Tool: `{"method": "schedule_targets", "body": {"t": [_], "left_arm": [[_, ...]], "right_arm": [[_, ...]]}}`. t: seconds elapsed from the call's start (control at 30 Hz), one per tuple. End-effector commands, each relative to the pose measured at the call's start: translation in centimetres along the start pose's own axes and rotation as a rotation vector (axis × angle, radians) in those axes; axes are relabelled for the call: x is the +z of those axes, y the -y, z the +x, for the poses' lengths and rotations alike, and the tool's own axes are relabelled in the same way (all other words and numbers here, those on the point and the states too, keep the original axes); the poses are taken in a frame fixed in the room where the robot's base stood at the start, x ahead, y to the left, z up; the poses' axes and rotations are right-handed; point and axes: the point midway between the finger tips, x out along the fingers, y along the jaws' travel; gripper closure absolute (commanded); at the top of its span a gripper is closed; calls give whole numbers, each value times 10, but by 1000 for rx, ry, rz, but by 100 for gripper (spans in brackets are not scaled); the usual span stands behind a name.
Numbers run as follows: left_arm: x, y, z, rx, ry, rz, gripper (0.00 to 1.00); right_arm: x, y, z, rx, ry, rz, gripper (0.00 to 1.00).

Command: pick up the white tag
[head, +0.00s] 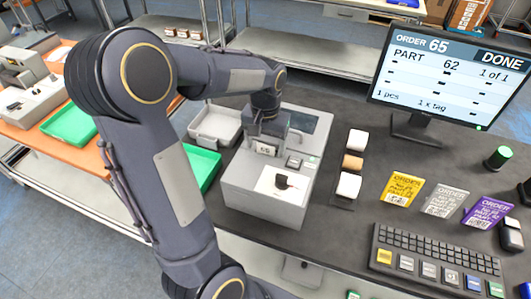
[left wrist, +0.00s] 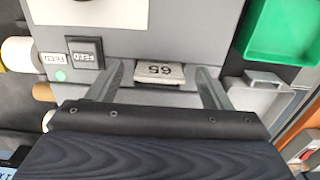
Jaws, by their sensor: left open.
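The white tag (left wrist: 160,70) marked 65 sticks out of the slot of a grey label printer (left wrist: 150,40). My left gripper (left wrist: 161,78) is open, with one finger on each side of the tag and a gap to both. In the head view the tag (head: 265,149) shows on the printer (head: 262,197) just below my left gripper (head: 266,133), whose fingers are partly hidden there. My right gripper is in neither view.
A FEED button (left wrist: 85,52) is beside the left finger. A grey bin (head: 214,126) and a green tray (head: 203,166) are left of the printer. Label rolls (head: 349,186), order cards (head: 404,188), a keyboard (head: 437,260) and a monitor (head: 450,75) are to the right.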

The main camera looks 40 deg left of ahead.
Motion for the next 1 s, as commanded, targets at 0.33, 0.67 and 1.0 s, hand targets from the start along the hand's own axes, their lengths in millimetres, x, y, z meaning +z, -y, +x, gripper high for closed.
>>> {"method": "schedule_targets", "body": {"t": [0.33, 0.67, 1.0], "left_arm": [[0, 0, -1, 0, -1, 0, 63], [0, 0, -1, 1, -1, 0, 75], [-2, 0, -42, 2, -8, 0, 75]], "right_arm": [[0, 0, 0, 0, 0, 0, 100], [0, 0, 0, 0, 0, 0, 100], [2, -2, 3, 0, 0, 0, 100]]}}
